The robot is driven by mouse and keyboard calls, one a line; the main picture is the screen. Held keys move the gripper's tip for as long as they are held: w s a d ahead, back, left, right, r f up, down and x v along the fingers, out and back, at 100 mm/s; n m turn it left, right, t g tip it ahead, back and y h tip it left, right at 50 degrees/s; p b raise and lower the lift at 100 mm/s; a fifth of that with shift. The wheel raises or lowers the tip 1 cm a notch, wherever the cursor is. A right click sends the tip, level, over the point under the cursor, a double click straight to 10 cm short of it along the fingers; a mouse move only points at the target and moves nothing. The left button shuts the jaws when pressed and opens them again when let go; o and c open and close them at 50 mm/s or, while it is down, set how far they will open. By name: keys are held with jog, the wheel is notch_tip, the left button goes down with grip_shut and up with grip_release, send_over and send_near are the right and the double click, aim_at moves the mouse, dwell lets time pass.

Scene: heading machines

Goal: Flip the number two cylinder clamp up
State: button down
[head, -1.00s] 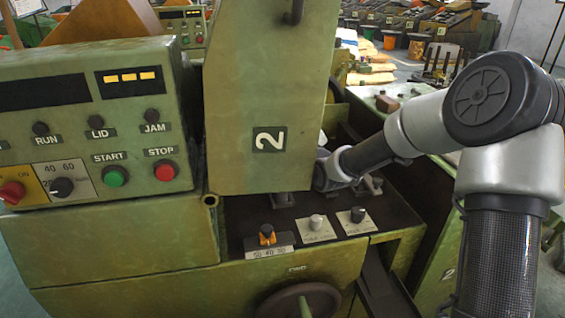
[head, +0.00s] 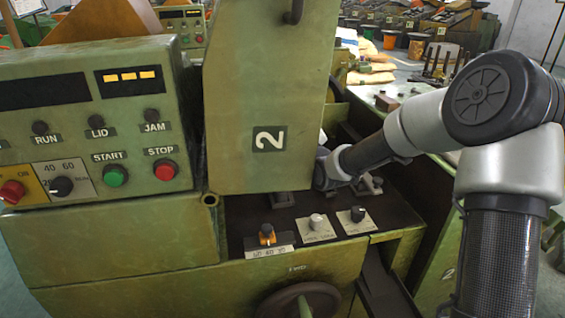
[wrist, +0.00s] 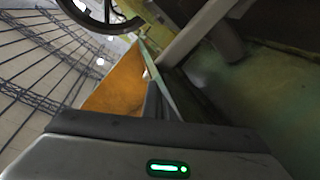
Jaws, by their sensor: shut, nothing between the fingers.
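The green machine cover marked 2 (head: 262,95) hangs over the machine's dark bed in the head view. My arm reaches in from the right behind this cover, so my gripper is hidden there. In the wrist view my gripper (wrist: 154,100) is seen from behind; its fingers look shut with nothing held. I cannot pick out the number two cylinder clamp for certain. Grey metal fittings show under the cover's lower edge (head: 283,199) and just right of my wrist (head: 371,186); whether either is the clamp I cannot tell.
A control panel (head: 80,125) with start and stop buttons stands at left. Several knobs, including an orange one (head: 267,234), sit on the front ledge, with a handwheel (head: 300,302) below. In the wrist view an orange surface (wrist: 117,82) and dark machine walls lie close to my gripper.

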jog(key=s+d+f+b, duration=0.3)
jog(key=s+f, duration=0.5)
jog(key=s, duration=0.1)
jog(key=shift+s+f+b, duration=0.3)
jog(key=shift+s, duration=0.05)
dwell(1.1)
jog(key=shift+s+d+f, duration=0.3)
jog(key=shift+s+f, duration=0.55)
jog(key=shift+s, duration=0.05)
jog(key=shift+s+d+f, duration=0.3)
jog(key=shift+s+f, duration=0.5)
jog(key=shift+s, duration=0.1)
